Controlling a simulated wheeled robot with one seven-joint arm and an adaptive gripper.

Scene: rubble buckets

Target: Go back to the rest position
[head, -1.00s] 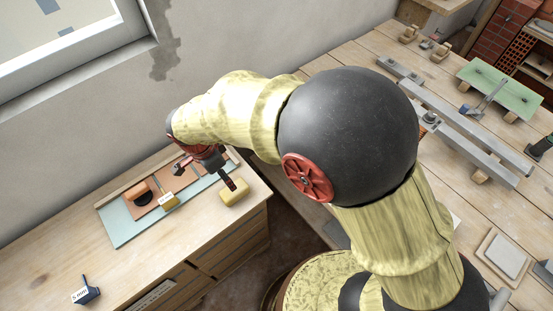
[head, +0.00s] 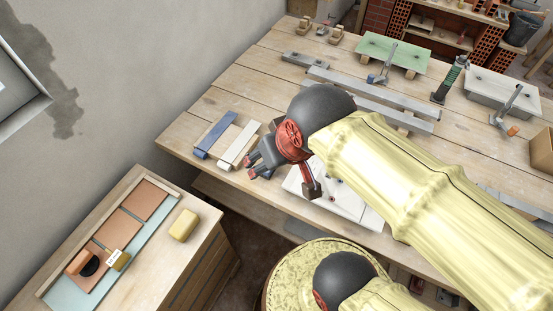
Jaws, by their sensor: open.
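My gripper (head: 253,166) is at the end of my yellow arm, above the long plank table (head: 215,105), near its front edge. Its jaws are open, with nothing seen between them, though they look small and partly turned away. A red bracket on my wrist hangs beside it, over a white panel. My gripper is well clear of the wooden cabinet top at lower left.
A yellow sponge (head: 184,225) lies on the cabinet top (head: 190,255) beside a board with terracotta tiles (head: 145,200). Blue (head: 215,135) and white (head: 239,146) bars lie left of my gripper. Metal bars (head: 400,105) and a green panel (head: 395,52) lie behind.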

